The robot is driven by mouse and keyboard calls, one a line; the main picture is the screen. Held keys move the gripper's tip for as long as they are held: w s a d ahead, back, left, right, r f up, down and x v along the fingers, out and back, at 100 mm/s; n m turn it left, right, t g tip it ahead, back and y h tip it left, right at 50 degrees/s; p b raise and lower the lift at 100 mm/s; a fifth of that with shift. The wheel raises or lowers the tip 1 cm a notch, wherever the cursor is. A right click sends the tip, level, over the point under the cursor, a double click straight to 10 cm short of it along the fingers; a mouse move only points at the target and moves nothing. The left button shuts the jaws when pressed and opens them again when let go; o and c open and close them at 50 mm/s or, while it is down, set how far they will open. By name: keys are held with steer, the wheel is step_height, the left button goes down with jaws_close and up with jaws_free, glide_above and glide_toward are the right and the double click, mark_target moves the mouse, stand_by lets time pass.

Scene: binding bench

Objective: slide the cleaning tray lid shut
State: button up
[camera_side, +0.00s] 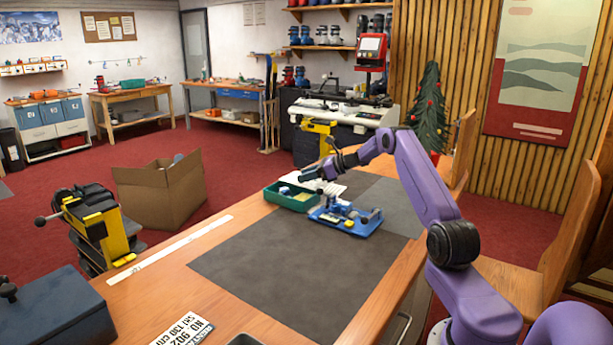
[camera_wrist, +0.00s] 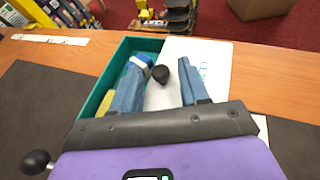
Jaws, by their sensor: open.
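The green cleaning tray (camera_side: 290,204) stands on the bench, partly open. In the wrist view its open part (camera_wrist: 101,92) shows at the left, with a yellow item and something blue inside, partly hidden by a finger. The white lid (camera_wrist: 213,62), with green lettering, lies to the right and leaves that left part uncovered. A black knob (camera_wrist: 160,73) shows between my fingers, apparently on the lid; its foot is hard to see. My gripper (camera_wrist: 163,82) is open, one finger on each side of the knob in the picture. In the side view my gripper (camera_side: 318,172) is just above the tray and lid.
A blue device (camera_side: 345,218) with levers stands close to the tray, on the dark mat (camera_side: 290,275). A black ball knob (camera_wrist: 36,162) shows at lower left in the wrist view. A white strip (camera_side: 170,249) lies along the bench edge. Much of the mat is clear.

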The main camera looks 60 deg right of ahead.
steer(key=shift+w+a, duration=0.1)
steer(key=shift+w, duration=0.05)
steer(key=shift+c, duration=0.3)
jaws_close()
steer(key=shift+a, duration=2.2)
steer(key=shift+o, duration=0.3)
jaws_free()
steer(key=v, duration=1.7)
steer(key=shift+d, duration=0.25)
